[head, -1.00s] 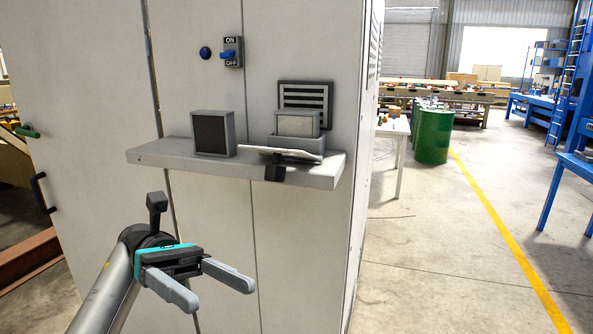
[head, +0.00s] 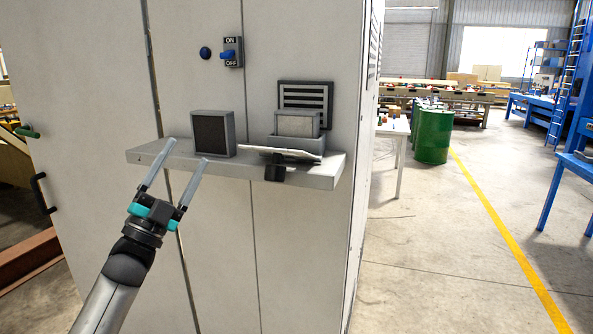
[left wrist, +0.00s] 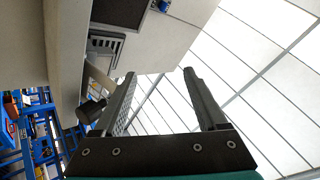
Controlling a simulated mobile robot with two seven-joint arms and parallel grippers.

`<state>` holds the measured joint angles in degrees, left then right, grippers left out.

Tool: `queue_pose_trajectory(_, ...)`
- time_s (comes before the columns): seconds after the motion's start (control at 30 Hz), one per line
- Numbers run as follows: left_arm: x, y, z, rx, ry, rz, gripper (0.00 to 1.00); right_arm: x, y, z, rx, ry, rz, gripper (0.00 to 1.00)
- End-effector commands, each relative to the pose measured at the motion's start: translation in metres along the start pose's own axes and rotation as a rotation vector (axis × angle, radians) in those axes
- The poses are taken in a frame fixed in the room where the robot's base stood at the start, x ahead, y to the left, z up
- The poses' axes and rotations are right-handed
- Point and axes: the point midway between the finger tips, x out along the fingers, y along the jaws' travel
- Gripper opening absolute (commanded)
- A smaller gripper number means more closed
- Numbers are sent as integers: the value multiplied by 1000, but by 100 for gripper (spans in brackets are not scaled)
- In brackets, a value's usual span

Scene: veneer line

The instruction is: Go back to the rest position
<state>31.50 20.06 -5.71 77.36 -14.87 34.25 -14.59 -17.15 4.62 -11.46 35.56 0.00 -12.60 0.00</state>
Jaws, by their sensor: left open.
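My left gripper (head: 187,168) is open and empty in the head view. Its fingers point up, in front of the left part of the cabinet shelf (head: 235,171). In the left wrist view my left gripper (left wrist: 158,75) has its two fingers well apart with nothing between them. My right gripper is in neither view.
On the shelf stand a dark-faced filter block (head: 213,134) and a grey bin (head: 297,143) holding a light-faced block. A flat pale piece (head: 281,154) lies in front of the bin. A switch (head: 231,54) is on the cabinet (head: 290,240).

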Motion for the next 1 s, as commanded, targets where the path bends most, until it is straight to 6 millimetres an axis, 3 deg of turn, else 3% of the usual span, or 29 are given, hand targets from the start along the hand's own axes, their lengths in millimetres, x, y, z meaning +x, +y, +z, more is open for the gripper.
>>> queue_pose_trajectory(0.2,-17,16,80,-243,-401,27,74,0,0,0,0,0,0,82)
queue_pose_trajectory(0.47,-72,55,148,-522,-847,58,74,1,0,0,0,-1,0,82)
queue_pose_trajectory(0.5,-102,84,156,-528,-886,88,74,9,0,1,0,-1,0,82)
queue_pose_trajectory(0.7,-218,176,176,-567,-1071,202,74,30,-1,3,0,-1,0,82)
queue_pose_trajectory(0.87,-321,243,176,-597,-1225,298,74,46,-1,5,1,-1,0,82)
queue_pose_trajectory(1.0,-416,294,164,-620,-1359,386,74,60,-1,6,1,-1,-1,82)
